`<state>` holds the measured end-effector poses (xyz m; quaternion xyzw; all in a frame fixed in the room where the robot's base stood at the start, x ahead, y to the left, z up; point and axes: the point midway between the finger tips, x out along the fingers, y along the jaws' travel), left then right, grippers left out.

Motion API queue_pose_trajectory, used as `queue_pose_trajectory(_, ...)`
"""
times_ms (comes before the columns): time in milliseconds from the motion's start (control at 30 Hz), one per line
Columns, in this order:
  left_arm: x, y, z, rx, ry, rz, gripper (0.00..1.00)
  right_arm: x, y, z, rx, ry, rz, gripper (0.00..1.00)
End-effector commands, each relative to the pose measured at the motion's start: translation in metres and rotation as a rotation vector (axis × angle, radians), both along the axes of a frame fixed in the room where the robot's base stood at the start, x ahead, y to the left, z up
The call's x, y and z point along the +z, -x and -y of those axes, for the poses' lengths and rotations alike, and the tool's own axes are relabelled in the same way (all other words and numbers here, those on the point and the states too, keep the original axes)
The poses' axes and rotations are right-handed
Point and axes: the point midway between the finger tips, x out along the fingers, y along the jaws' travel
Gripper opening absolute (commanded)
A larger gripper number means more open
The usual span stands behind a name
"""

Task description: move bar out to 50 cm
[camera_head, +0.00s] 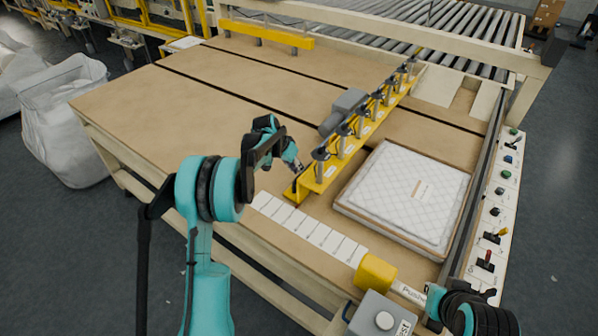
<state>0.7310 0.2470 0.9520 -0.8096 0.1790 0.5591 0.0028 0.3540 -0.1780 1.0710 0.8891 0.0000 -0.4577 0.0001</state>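The yellow bar (352,143) runs diagonally over the wooden table (200,92), with several dark clamps along its top. Its near end is close to a strip of white marked labels (308,229) at the table's front edge. The numbers on the labels are too small to read. My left gripper (298,166) is just left of the bar's near end, pointing toward it. Whether it touches the bar or how far its fingers are apart I cannot tell. My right arm shows at the bottom right, but its fingers are not visible.
A quilted white pad (408,195) lies right of the bar. A control panel (494,215) with buttons and levers runs along the right edge. A yellow block (375,272) and a grey button box (382,318) stand at the front. The table left of the bar is mostly clear.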

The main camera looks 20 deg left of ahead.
Motion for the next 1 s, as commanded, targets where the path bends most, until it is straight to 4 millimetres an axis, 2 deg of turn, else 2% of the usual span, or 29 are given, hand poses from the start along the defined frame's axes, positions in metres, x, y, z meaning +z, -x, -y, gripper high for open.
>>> queue_pose_trajectory(300,0.063,0.022,-0.02,0.001,-0.001,0.0,0.22,0.0,0.0,0.0,0.0,0.0,0.0,0.0)
queue_pose_trajectory(500,0.089,0.031,-0.028,0.0,0.0,0.0,0.22,0.0,0.0,0.0,0.0,0.0,0.0,0.0)
queue_pose_trajectory(667,0.097,0.033,-0.03,0.0,0.0,0.0,0.22,0.0,0.0,0.0,0.0,0.0,0.0,0.0)
queue_pose_trajectory(1000,0.097,0.033,-0.03,0.0,0.0,0.0,0.22,0.0,0.0,0.0,0.0,0.0,0.0,0.0)
